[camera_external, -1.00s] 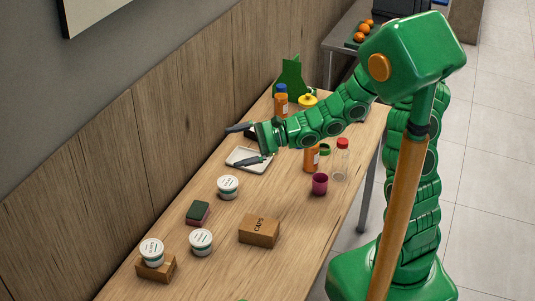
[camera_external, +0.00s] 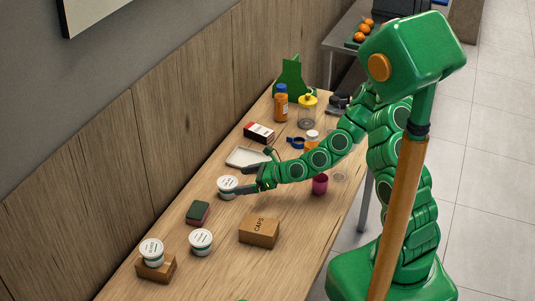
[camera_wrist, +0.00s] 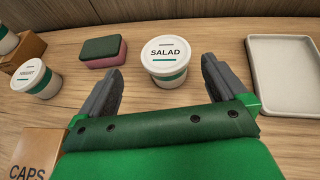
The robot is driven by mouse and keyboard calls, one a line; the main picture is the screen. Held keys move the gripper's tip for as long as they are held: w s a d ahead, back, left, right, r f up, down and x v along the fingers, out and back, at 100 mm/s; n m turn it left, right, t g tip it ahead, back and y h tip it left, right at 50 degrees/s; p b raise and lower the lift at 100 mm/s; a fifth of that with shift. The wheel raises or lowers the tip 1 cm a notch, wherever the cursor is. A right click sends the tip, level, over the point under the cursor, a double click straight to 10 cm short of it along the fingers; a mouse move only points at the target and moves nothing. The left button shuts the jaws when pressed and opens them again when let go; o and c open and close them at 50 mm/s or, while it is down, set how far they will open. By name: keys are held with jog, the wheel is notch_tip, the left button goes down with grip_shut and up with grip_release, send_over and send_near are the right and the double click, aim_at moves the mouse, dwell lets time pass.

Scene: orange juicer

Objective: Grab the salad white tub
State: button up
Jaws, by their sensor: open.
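The salad tub is a white round tub (camera_wrist: 167,57) with a green band and a lid marked SALAD. In the wrist view it stands upright on the table, ahead of my gripper (camera_wrist: 163,82) and roughly between the lines of its two fingers. The fingers are spread and empty. In the external view the salad tub (camera_external: 227,187) is left of my gripper (camera_external: 243,180), with the near finger reaching close beside it; I cannot tell whether they touch.
A white tray (camera_wrist: 259,75) lies right of the tub, and a green and pink sponge (camera_wrist: 103,52) lies left. Another white tub (camera_wrist: 36,78) and a CAPS box (camera_wrist: 27,160) are further left. A third tub (camera_external: 152,251) sits on a small brown box.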

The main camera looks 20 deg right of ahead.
aim_at(225, 181)
jog(key=shift+x, duration=1)
jog(key=shift+w+x, duration=0.15)
jog(key=shift+x, duration=0.9)
jog(key=shift+w+x, duration=0.2)
jog(key=shift+x, duration=0.8)
jog(key=shift+w+a+f, duration=0.25)
jog(key=shift+w+a, duration=0.1)
jog(key=shift+a, duration=0.05)
jog(key=shift+c, duration=0.3)
jog(key=c, duration=1)
jog(key=shift+r, duration=0.2)
